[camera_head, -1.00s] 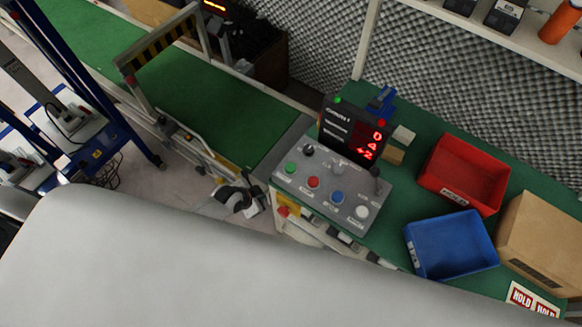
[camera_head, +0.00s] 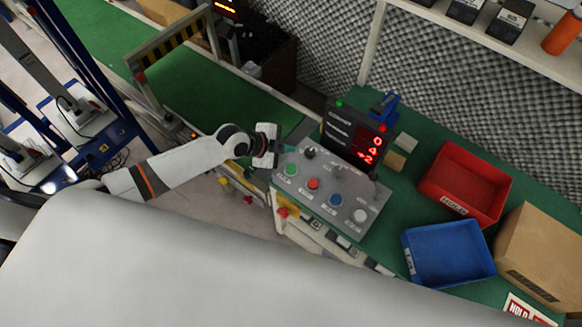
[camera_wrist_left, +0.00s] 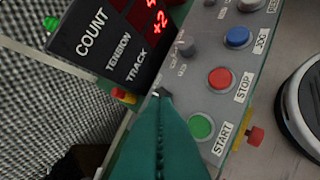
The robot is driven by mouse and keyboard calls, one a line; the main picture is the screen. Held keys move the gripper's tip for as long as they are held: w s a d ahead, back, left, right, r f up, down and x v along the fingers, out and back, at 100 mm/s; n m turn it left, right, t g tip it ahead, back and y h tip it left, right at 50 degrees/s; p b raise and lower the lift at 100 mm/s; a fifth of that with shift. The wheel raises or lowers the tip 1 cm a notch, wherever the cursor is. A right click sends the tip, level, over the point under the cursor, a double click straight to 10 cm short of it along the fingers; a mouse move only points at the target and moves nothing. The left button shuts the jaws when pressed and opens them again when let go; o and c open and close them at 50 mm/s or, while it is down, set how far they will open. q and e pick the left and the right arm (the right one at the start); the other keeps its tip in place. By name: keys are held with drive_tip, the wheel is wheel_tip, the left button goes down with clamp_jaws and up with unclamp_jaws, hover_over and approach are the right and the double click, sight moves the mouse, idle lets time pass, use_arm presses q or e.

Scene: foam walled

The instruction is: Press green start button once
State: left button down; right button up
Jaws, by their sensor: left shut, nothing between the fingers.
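The green start button (camera_head: 291,169) is at the left end of the grey control panel (camera_head: 322,180), with a red stop button (camera_head: 313,184) beside it. In the left wrist view the green button (camera_wrist_left: 201,126) sits by its START label, just right of my shut, empty left gripper (camera_wrist_left: 164,92). In the head view my left gripper (camera_head: 275,146) is at the panel's upper left edge, apart from the green button; its fingertips are hard to make out. The display box (camera_head: 354,135) shows red figures. My right gripper is not in view.
A blue button (camera_head: 336,199) and a white button (camera_head: 360,215) continue the row. A red bin (camera_head: 465,184), a blue bin (camera_head: 449,249) and a cardboard box (camera_head: 541,255) stand to the right. A green conveyor belt (camera_head: 215,92) lies behind my left arm.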

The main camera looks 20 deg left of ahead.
use_arm(q)
drive_tip(key=shift+f, duration=0.1)
drive_tip(key=b, duration=0.7)
hover_over(287, 171)
wheel_tip(287, 171, down, 8)
drive_tip(key=shift+w+r, duration=0.15)
drive_tip(key=shift+f+b, duration=0.3)
drive_tip(key=shift+f, duration=0.25)
drive_tip(key=shift+r, duration=0.1)
idle(0.9)
drive_tip(key=shift+f+b, duration=0.45)
